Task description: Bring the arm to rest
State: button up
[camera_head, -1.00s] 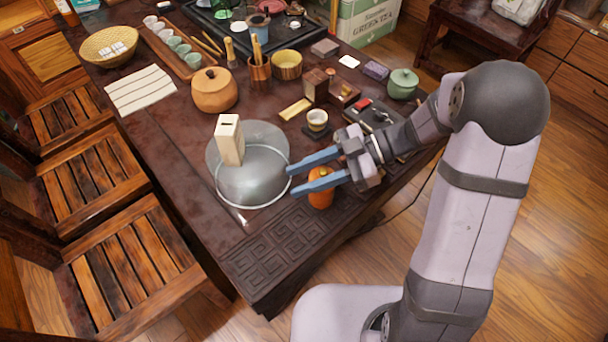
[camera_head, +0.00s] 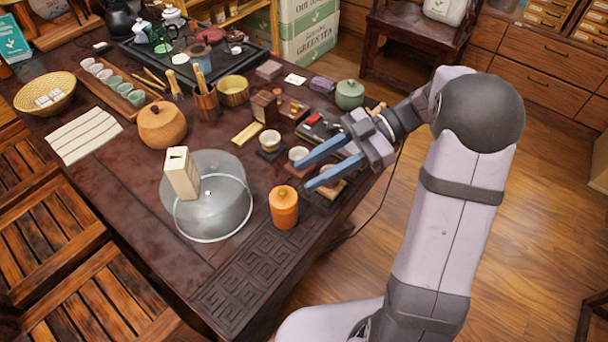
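My gripper (camera_head: 308,173) is in the camera view with its two blue fingers spread apart and nothing between them. It hangs over the right edge of the dark table (camera_head: 130,190), pointing left. A glassy round basin (camera_head: 228,212) stands on the table to the left of the gripper, apart from it. A pale wooden block (camera_head: 181,174) with a slot in its top leans at the basin's left side. An orange lidded jar (camera_head: 284,208) stands upright just below and left of the fingertips.
Small cups, including one on a dark coaster (camera_head: 269,139), a green lidded pot (camera_head: 350,94) and a small tray stand near the arm. A round wooden pot (camera_head: 162,125) and a woven basket (camera_head: 45,92) are farther left. The carved front corner of the table is clear.

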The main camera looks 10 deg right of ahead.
dwell(0.5)
jog(key=s+d+f+m+t+h, duration=0.25)
jog(key=s+f+m+h, duration=0.4)
jog(key=m, duration=0.45)
jog(key=s+d+f+m+t+h, duration=0.1)
jog(key=s+d+f+m+h, duration=0.45)
jog(key=m, duration=0.45)
notch_tip(320, 180, up, 15)
jog(key=a+h+p, duration=0.1)
jog(key=p, duration=1.4)
jog(key=shift+w+a, duration=0.2)
jog(key=shift+w, duration=0.2)
jog(key=shift+f, duration=0.15)
